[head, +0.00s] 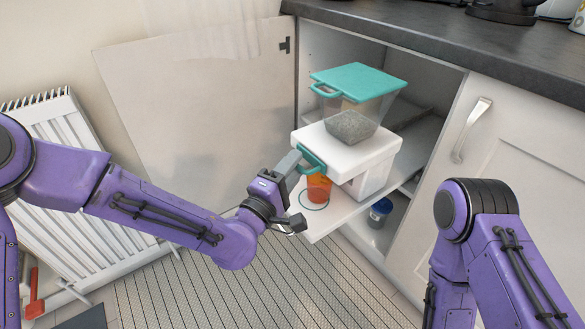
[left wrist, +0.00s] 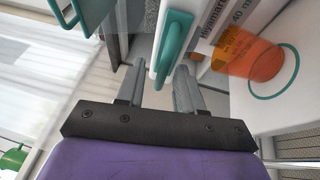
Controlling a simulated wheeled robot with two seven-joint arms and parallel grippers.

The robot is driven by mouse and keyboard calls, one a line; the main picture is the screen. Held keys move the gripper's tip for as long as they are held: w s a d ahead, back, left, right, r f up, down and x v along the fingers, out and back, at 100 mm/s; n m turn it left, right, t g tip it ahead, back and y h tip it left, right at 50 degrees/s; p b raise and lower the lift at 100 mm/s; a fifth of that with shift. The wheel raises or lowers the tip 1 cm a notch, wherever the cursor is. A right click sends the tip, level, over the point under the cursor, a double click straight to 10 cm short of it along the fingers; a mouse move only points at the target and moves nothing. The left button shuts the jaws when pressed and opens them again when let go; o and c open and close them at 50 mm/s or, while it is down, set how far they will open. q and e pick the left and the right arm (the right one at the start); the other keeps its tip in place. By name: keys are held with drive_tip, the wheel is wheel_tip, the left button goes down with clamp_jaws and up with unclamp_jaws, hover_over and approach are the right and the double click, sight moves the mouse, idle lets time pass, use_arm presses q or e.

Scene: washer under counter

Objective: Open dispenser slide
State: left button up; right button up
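The dispenser stands in the open cabinet: a clear hopper (head: 345,108) with grey grains and a teal lid (head: 358,80), on a white body (head: 365,155). A teal handle (head: 311,159) sits on its front, apparently the slide's; it also shows in the left wrist view (left wrist: 176,40). My left gripper (head: 294,166) is at this handle. In the left wrist view its two grey fingers (left wrist: 160,75) are apart, with the handle's lower end between them in the picture. I cannot tell whether they touch it. My right gripper is out of view; only the right arm shows.
An orange cup (head: 318,188) stands on the white board (head: 323,221) under the dispenser, close to my left gripper. The open cabinet door (head: 200,110) is at the left, a closed door (head: 505,170) at the right. A blue can (head: 380,211) stands low inside.

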use_arm(q)
drive_tip(key=c, duration=0.7)
clamp_jaws()
drive_tip(key=shift+w+r, duration=0.1)
idle(0.5)
